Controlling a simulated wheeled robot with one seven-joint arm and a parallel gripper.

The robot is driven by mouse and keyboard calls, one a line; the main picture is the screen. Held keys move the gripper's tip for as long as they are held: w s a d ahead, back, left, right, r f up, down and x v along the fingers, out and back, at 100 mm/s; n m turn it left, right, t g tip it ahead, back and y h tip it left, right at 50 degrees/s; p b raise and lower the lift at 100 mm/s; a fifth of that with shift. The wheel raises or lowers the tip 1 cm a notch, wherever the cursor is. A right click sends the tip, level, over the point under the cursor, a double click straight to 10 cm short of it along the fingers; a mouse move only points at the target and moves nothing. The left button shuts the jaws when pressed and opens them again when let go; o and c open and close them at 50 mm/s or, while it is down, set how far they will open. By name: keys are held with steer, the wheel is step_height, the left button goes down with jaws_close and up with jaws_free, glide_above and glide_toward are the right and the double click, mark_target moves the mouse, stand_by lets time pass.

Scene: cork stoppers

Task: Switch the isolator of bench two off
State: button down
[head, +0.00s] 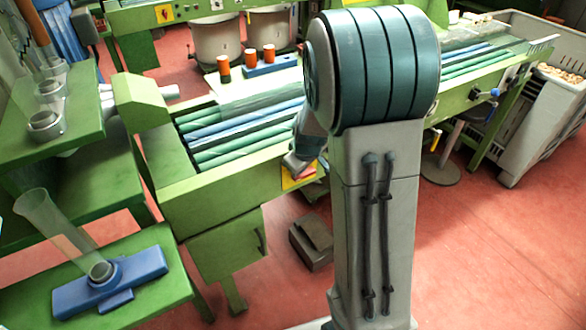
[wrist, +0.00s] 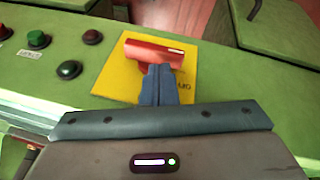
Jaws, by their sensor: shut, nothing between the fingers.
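The isolator is a red handle (wrist: 140,50) on a yellow plate (wrist: 113,80), set in the green bench front. In the wrist view the handle lies crosswise, slightly tilted, with a pale mark at its right end. My gripper (wrist: 158,72) is shut and empty, its blue-grey fingertips at the handle's lower edge; I cannot tell if they touch it. The fingers hide part of the plate and its lettering. In the head view the yellow plate (head: 290,184) shows at the bench's near right end, with my gripper (head: 292,164) over it, partly hidden by my arm. No bench number is readable.
Round red and green buttons (wrist: 68,69) sit left of the plate. Another yellow plate (head: 164,14) with a red part is on the back bench. A grey step (head: 312,240) stands on the red floor below. A blue stand with a clear tube (head: 110,283) is at lower left.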

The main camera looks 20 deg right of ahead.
steer(key=shift+r+p, duration=0.5)
steer(key=shift+r, duration=0.3)
steer(key=shift+r, duration=0.1)
step_height(320, 180, up, 5)
steer(key=p, duration=0.4)
glide_above(301, 177)
steer(key=s+a+r, duration=0.3)
steer(key=s+a, duration=0.2)
steer(key=a, duration=0.2)
steer(key=shift+s+r, duration=0.25)
steer(key=shift+s, duration=0.05)
steer(key=shift+d, duration=0.1)
